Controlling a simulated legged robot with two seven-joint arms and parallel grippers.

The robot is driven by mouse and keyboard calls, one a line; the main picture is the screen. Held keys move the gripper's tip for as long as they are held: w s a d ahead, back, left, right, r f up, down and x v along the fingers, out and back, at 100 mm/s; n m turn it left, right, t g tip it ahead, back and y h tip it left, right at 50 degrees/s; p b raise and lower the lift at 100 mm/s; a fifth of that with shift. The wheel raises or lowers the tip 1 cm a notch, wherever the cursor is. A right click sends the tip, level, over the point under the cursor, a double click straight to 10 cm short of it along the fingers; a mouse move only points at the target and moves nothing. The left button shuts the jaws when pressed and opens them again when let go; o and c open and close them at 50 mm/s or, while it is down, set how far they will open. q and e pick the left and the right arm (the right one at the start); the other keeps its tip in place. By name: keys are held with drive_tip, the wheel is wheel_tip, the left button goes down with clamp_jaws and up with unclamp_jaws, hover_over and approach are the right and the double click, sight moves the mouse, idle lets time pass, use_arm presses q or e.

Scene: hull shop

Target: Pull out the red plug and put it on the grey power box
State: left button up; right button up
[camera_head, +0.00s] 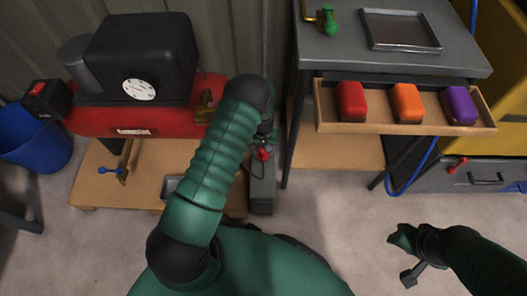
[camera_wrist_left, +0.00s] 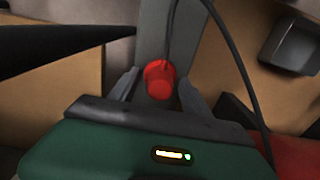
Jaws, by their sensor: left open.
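The red plug (camera_head: 262,154) sits at the grey power box (camera_head: 262,190), low on the floor by the wall. In the left wrist view the red plug (camera_wrist_left: 160,80) shows with a dark cord, in front of the grey box (camera_wrist_left: 153,35). My left gripper (camera_head: 266,138) is open, partly hidden behind my own arm in the head view. In the left wrist view its two fingers (camera_wrist_left: 158,90) stand on either side of the plug; contact cannot be told. My right gripper (camera_head: 405,255) is over the floor at the lower right, away from the plug; its jaw opening is unclear.
A red compressor (camera_head: 100,118) on a wooden pallet (camera_head: 95,185) stands left of the power box. A cabinet with an open drawer (camera_head: 400,128) holding red, orange and purple blocks stands to the right. A blue bucket (camera_head: 40,145) is at far left. Floor at lower right is clear.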

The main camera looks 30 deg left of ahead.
use_arm(q)
clamp_jaws()
drive_tip(key=shift+r, duration=0.15)
idle(0.4)
drive_tip(key=shift+r+p, duration=2.6)
drive_tip(key=shift+r, duration=0.3)
drive_tip(key=shift+f, duration=0.1)
